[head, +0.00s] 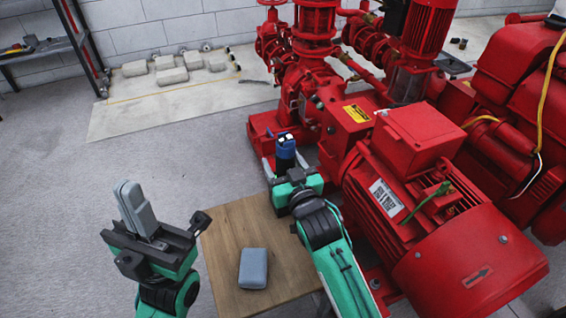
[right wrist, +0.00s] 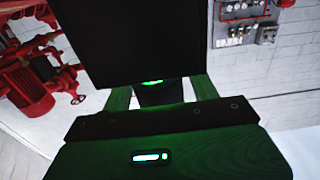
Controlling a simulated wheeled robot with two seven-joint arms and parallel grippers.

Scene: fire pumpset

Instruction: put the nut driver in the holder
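A dark blue upright object (head: 285,147) with small pale tips on top stands between the fingers of my right gripper (head: 285,166). I cannot tell surely whether it is the nut driver or the holder. In the right wrist view, a large black block shape (right wrist: 150,40) hides the fingertips of my right gripper (right wrist: 160,90). My left gripper (head: 137,207) is raised at the left, its grey fingers together, seemingly empty. A grey-blue block (head: 253,268) lies on the wooden table (head: 228,225); no slot shows in it.
The red pump motor (head: 430,235) stands close to the right of the table and my right arm. A green slender item (head: 428,203) lies on it. Red pipes and valves (head: 315,45) rise behind. Grey floor (head: 60,200) is clear at left; a shelf (head: 40,48) stands at the back left.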

